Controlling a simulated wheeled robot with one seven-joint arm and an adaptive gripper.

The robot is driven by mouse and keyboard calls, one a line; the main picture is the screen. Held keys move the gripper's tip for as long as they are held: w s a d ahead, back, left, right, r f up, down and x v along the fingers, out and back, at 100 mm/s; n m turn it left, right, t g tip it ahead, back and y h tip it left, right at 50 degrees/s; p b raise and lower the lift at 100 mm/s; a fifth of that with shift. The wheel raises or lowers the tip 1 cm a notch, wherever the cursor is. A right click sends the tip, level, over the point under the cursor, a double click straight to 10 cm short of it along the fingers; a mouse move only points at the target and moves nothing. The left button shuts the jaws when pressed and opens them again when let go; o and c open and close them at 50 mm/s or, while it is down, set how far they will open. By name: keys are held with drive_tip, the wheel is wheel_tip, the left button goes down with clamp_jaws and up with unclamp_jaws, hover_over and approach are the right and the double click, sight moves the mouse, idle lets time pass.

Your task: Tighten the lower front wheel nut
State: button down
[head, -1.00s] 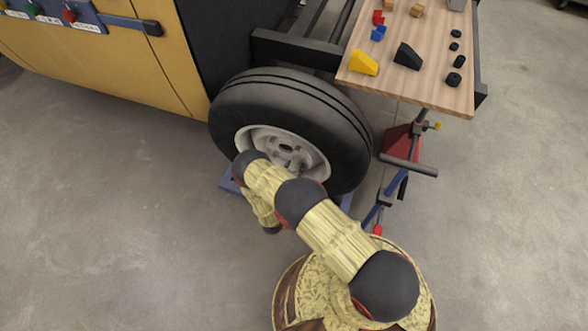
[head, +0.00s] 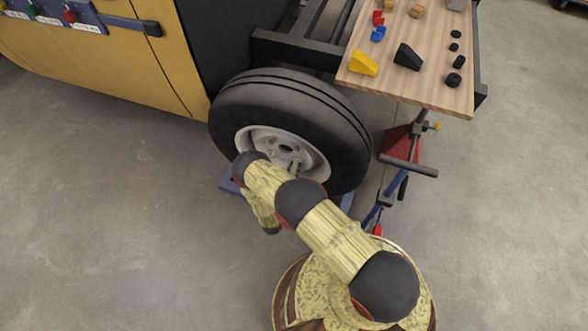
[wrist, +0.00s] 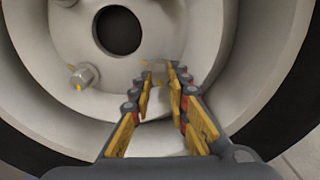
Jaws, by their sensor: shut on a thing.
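The front wheel's pale rim (head: 248,136) faces me inside its black tyre (head: 350,150). In the wrist view, my gripper (wrist: 161,76) reaches up to the rim, its two yellow-padded fingers closed on a wheel nut (wrist: 157,66) to the lower right of the dark centre hole (wrist: 119,30). The fingertips partly cover this nut. A second nut (wrist: 84,75) with a small yellow mark sits on its stud to the left, clear of the fingers. In the head view, my arm hides the lower left of the rim and most of my gripper.
A wooden board (head: 428,88) with coloured blocks and black pieces lies at the upper right. A red and blue stand (head: 398,140) is right of the wheel. The yellow body panel (head: 110,62) is at the upper left. Floor at the left is clear.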

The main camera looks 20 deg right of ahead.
drive_tip(key=m, duration=1.2)
drive_tip(key=shift+m, duration=0.3)
drive_tip(key=m, duration=1.1)
drive_tip(key=shift+m, duration=0.4)
drive_tip(key=c, duration=1.7)
unclamp_jaws()
